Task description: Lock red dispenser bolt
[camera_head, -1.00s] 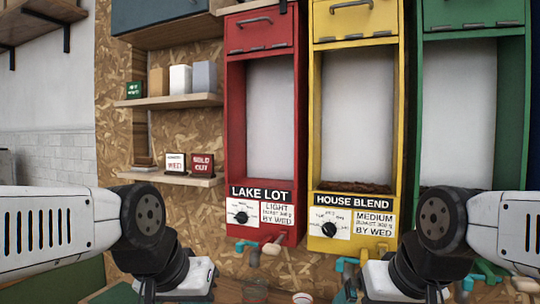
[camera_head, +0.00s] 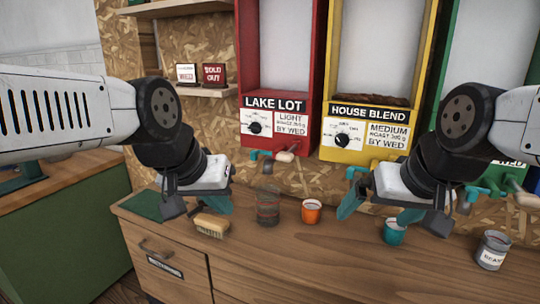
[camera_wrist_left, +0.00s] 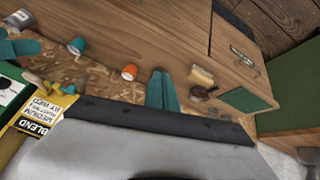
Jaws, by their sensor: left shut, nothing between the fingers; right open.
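The red dispenser (camera_head: 312,112), labelled LAKE LOT, hangs on the chipboard wall. Below its dial panel are a teal spout (camera_head: 258,153) and a small red bolt with a pale knob (camera_head: 286,156). I cannot tell the bolt's exact position. My left gripper (camera_head: 217,202) is shut and empty, below and left of the red dispenser, apart from it. Its teal fingers also show together in the left wrist view (camera_wrist_left: 160,90). My right gripper (camera_head: 380,206) is open and empty, below the yellow dispenser. The red dispenser is not visible in the left wrist view.
The yellow dispenser (camera_head: 328,142) stands right of the red one, a green one beyond. The counter's front is clear.

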